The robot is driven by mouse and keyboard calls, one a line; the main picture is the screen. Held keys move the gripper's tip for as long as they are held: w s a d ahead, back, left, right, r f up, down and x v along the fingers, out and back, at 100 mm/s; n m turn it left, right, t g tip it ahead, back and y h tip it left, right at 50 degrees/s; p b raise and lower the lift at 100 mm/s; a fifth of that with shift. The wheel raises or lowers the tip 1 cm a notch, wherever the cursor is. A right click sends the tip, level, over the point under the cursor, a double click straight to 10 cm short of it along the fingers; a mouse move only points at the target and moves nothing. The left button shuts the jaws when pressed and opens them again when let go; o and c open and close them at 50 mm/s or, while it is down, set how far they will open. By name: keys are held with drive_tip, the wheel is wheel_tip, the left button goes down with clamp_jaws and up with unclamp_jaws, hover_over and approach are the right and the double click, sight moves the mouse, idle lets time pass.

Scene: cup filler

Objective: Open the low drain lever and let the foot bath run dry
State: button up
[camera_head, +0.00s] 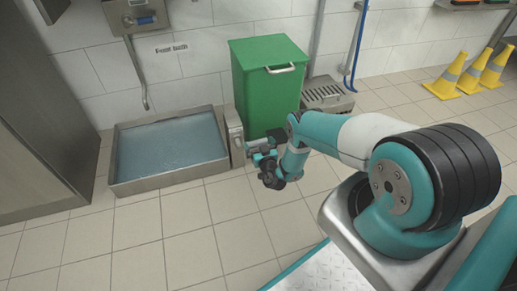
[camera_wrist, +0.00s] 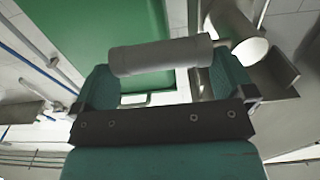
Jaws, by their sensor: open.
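The foot bath (camera_head: 113,165) is a low steel basin on the floor at left in the head view, with bluish water in it. A narrow steel housing (camera_head: 234,135) stands at its right end. My gripper (camera_head: 260,152) is low beside this housing. In the wrist view a grey cylindrical handle (camera_wrist: 160,56), which looks like the drain lever's grip, lies crosswise at the fingertips of my open gripper (camera_wrist: 160,80). I cannot tell whether the fingers touch it. The lever's pivot is not clear in the head view.
A green bin (camera_head: 270,85) stands just behind the housing and also fills much of the wrist view (camera_wrist: 95,35). A slotted steel box (camera_head: 328,95) is right of it. Yellow cones (camera_head: 468,75) stand far right. The tiled floor in front of the bath is clear.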

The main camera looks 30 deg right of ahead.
drive_tip(key=shift+w+d+f+b, duration=0.2)
drive_tip(key=shift+w+b, duration=0.45)
drive_tip(key=shift+b, duration=0.1)
drive_tip(key=shift+w+r+b, duration=0.2)
drive_tip(key=shift+w+b, duration=0.1)
drive_tip(key=shift+b, duration=0.05)
drive_tip(key=shift+c, duration=0.2)
